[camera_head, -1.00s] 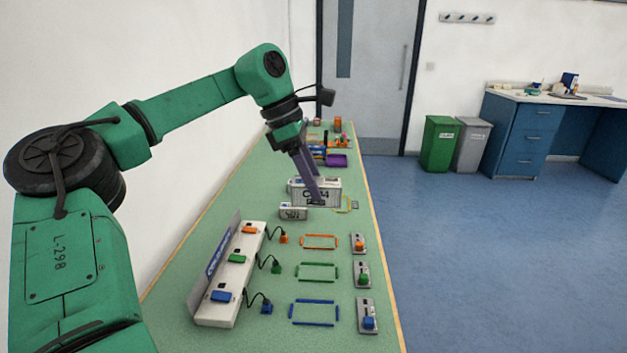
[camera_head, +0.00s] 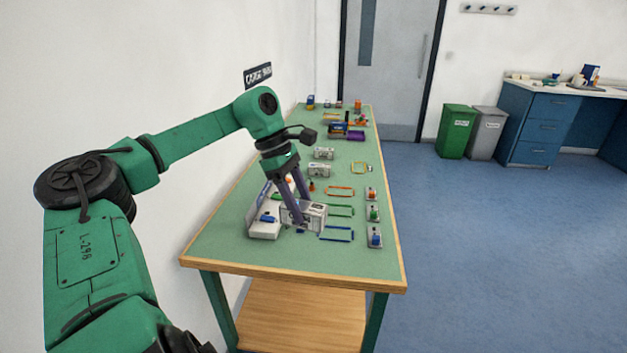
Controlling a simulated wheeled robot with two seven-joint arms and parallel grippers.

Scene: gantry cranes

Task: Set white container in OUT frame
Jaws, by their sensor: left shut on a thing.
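My left gripper (camera_head: 299,212) has its two purple fingers closed on a white container (camera_head: 315,217). The container is a white box with dark markings, in front of the blue-plug end of the white panel. I cannot tell whether it touches the table. Thin outline frames lie on the table: blue (camera_head: 337,234), green (camera_head: 341,211), orange (camera_head: 341,190) and, farther back, yellow (camera_head: 359,168). No OUT label is readable. The held container hides part of the panel and table behind it. My right gripper is not in view.
The white panel (camera_head: 263,236) stands at the table's left edge. Switch boxes with orange, green and blue (camera_head: 375,238) knobs line the right edge. Two small white blocks (camera_head: 319,171) stand farther back. The green table (camera_head: 230,246) is bare at its near end.

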